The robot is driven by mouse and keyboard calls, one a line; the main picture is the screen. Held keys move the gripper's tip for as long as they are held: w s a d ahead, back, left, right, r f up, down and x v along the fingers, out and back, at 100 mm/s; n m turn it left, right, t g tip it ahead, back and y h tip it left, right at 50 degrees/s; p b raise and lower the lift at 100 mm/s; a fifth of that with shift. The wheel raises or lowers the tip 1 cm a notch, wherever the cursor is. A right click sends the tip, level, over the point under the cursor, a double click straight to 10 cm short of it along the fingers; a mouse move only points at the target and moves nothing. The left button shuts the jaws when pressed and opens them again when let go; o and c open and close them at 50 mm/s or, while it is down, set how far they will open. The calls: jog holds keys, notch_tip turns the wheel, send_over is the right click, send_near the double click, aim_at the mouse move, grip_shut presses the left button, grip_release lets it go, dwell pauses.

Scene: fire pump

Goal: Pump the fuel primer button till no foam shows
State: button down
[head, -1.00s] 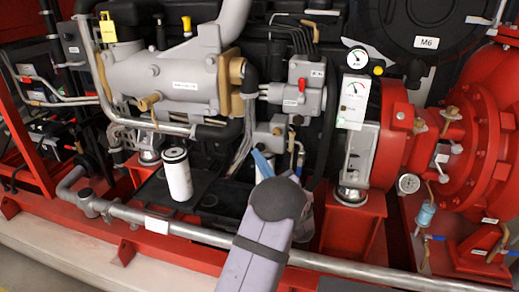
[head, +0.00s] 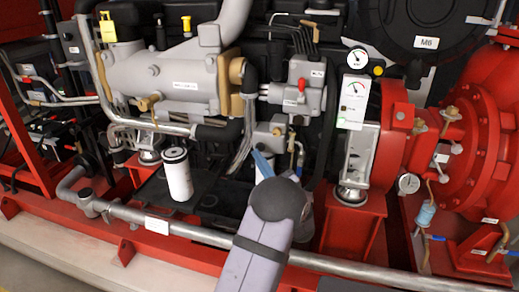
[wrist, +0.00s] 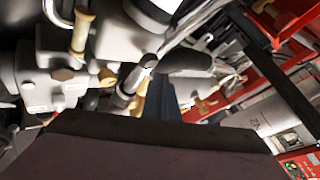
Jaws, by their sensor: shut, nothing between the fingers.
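My gripper (head: 261,162) shows in the head view as a narrow blue-grey tip just beyond the dark rounded joint of my arm. It is shut and empty, close in front of the lower engine. In the wrist view the shut fingers (wrist: 166,92) point in among grey castings and pipes. I cannot pick out the fuel primer button for certain. A small grey block (head: 272,132) with a dark knob (head: 298,120) sits just above the gripper tip in the head view. My arm hides part of the area below. No foam can be made out.
A white filter canister (head: 177,176) stands left of my gripper. A grey pipe (head: 190,229) runs along the red front frame. A grey box with a red lever (head: 302,85) is above, and a red pump housing (head: 478,140) is at right.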

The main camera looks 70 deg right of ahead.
jog(key=shift+d, duration=0.15)
jog(key=shift+d, duration=0.25)
jog(key=shift+d+b, duration=0.55)
jog(key=shift+d, duration=0.35)
dwell(1.3)
jog(key=shift+a, duration=1.3)
jog(key=shift+a, duration=0.1)
jog(key=shift+a, duration=2.4)
